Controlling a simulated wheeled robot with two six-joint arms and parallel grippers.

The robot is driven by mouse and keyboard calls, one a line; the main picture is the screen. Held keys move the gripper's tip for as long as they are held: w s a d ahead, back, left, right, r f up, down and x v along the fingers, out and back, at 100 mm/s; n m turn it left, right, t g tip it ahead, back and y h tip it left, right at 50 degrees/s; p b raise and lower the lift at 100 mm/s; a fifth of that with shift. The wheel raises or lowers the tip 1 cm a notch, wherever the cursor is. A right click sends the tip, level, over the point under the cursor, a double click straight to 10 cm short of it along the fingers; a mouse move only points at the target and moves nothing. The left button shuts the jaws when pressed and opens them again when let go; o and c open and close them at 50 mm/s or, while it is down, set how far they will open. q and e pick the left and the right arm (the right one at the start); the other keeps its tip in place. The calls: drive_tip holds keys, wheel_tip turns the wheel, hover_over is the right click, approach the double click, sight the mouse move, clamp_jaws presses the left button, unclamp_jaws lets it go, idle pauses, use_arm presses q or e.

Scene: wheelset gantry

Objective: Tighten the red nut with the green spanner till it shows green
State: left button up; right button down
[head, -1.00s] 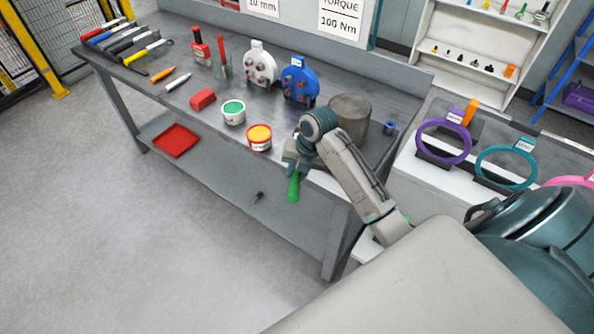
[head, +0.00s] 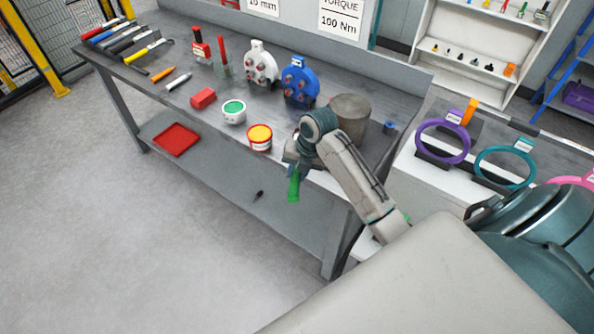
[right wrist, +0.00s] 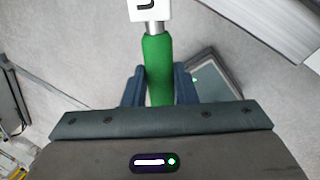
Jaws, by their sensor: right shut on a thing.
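My right gripper (head: 293,168) is at the bench's front edge, in front of the grey cylinder. In the right wrist view its blue fingers (right wrist: 159,84) are shut on the green handle of the spanner (right wrist: 158,56). A silver shank and a white tag show beyond the handle. In the head view the green spanner (head: 294,187) hangs below the gripper; its working end cannot be made out. A blue flange plate (head: 300,82) and a white one (head: 260,66) stand on the bench with small nuts on their faces. Which nut is red is too small to tell. My left gripper is not in view.
A red tray (head: 176,139) is on the lower shelf. Coloured rings stand at the right.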

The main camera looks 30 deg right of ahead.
drive_tip(key=shift+f, duration=0.4)
drive_tip(key=shift+f+b, duration=0.7)
drive_tip(key=shift+f, duration=0.15)
drive_tip(key=shift+w+a+m+p, duration=0.4)
drive_tip(key=shift+w+a, duration=0.1)
drive_tip(key=shift+a, duration=0.1)
drive_tip(key=shift+w+a+m, duration=0.3)
drive_tip(key=shift+a, duration=0.05)
drive_tip(key=shift+d, duration=0.1)
